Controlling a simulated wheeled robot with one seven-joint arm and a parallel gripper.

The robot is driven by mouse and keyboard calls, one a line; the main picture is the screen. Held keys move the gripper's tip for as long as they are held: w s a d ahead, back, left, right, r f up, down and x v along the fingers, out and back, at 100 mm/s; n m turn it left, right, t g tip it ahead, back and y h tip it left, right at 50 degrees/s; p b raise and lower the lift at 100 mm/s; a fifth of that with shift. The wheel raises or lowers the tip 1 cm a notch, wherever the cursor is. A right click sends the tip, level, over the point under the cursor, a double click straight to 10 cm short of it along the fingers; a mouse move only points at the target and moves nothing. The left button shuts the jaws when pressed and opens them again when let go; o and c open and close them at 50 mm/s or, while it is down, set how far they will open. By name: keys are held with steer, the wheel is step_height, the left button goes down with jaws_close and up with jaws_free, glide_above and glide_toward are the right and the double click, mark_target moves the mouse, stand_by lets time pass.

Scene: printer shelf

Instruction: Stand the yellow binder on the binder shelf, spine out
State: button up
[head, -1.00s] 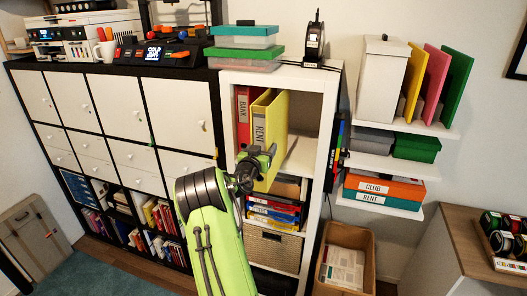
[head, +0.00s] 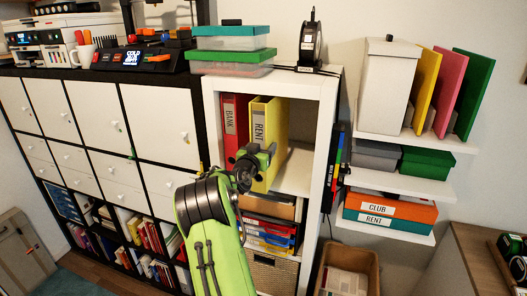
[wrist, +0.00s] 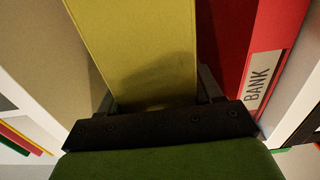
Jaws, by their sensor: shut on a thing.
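The yellow binder (head: 268,130) stands upright in the upper compartment of the white binder shelf (head: 328,130), to the right of a red binder labelled BANK (head: 232,125). Its spine, labelled RENT, faces out. My gripper (head: 255,163) is at the lower part of the spine. In the wrist view my gripper (wrist: 155,103) has its fingers on both sides of the yellow binder (wrist: 137,45), shut on it. The red binder (wrist: 255,50) is close beside the right finger there. The binder's bottom edge is partly hidden by my gripper in the head view.
The compartment is free to the right of the yellow binder. Below are stacked trays (head: 268,237) and a basket (head: 272,272). Plastic boxes (head: 232,62) and a black spool (head: 311,45) stand on top. Wall shelves (head: 395,180) and a cardboard box (head: 345,270) are at right.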

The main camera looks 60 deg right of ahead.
steer(key=shift+a+r, duration=0.1)
steer(key=shift+a, duration=0.1)
steer(key=shift+b, duration=0.35)
steer(key=shift+f+b, duration=0.2)
steer(key=shift+b, duration=0.2)
steer(key=shift+a, duration=0.1)
steer(key=o, duration=1.5)
steer(key=s+a+b, duration=0.2)
steer(key=a+b, duration=0.3)
steer(key=a, duration=1)
steer(key=shift+s+a, duration=0.3)
steer(key=shift+s, duration=0.1)
